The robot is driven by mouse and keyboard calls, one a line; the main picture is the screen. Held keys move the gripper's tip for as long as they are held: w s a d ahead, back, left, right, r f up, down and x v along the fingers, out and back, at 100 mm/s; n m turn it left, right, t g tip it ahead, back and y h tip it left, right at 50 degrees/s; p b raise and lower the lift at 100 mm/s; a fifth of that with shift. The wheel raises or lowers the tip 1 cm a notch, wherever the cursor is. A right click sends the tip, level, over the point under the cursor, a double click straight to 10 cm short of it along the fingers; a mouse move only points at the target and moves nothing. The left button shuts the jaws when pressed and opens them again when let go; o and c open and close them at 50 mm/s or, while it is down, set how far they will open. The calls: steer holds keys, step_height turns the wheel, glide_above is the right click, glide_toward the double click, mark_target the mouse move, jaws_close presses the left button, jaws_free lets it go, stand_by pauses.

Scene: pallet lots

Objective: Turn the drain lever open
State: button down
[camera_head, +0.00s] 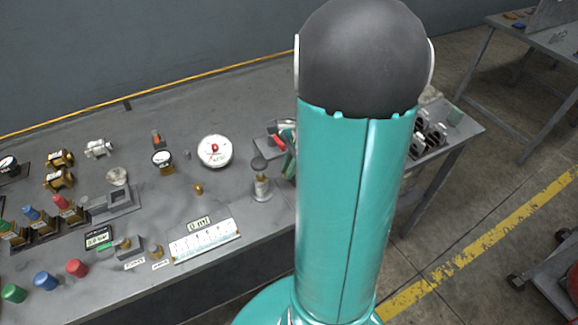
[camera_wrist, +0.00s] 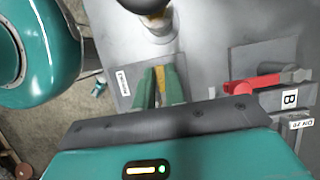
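A narrow yellow lever (camera_wrist: 160,78) shows in the wrist view, next to a small white label (camera_wrist: 122,82) that is too blurred to read for certain. The two green fingers of my gripper (camera_wrist: 162,88) are close together on either side of it, with almost no gap, and look shut on it. In the head view my gripper (camera_head: 290,162) is at the right part of the bench, mostly hidden behind my arm. The yellow lever cannot be made out there.
A red lever (camera_wrist: 254,85) on a block marked B lies just right of my gripper. A dark round knob on a post (camera_head: 261,180) stands close by. A white gauge (camera_head: 215,151) and several fittings cover the grey bench (camera_head: 225,100). A ruled white plate (camera_head: 206,241) lies in front.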

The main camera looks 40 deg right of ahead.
steer(key=shift+n, duration=0.3)
steer(key=n, duration=0.1)
steer(key=s+n+g, duration=0.1)
steer(key=n, duration=0.2)
steer(key=shift+s+g, duration=0.3)
steer(key=shift+g, duration=0.1)
steer(key=n, duration=0.2)
steer(key=s+n+g, duration=0.1)
steer(key=n, duration=0.1)
steer(key=n+g, duration=0.1)
steer(key=shift+s+d+n, duration=0.35)
steer(key=shift+n, duration=0.05)
steer(key=n, duration=0.1)
steer(key=s+n+g+h, duration=0.1)
steer(key=n, duration=0.1)
steer(key=shift+d+n+h, duration=0.3)
steer(key=shift+d, duration=0.1)
steer(key=shift+s+d+n+g+h, duration=0.15)
steer(key=shift+d+n+h, duration=0.2)
steer(key=shift+n, duration=0.65)
steer(key=shift+s+d+n+g+h, duration=0.15)
steer(key=shift+d+n+h, duration=0.2)
steer(key=shift+n, duration=0.65)
steer(key=c, duration=1.5)
jaws_free()
steer(key=shift+o, duration=0.2)
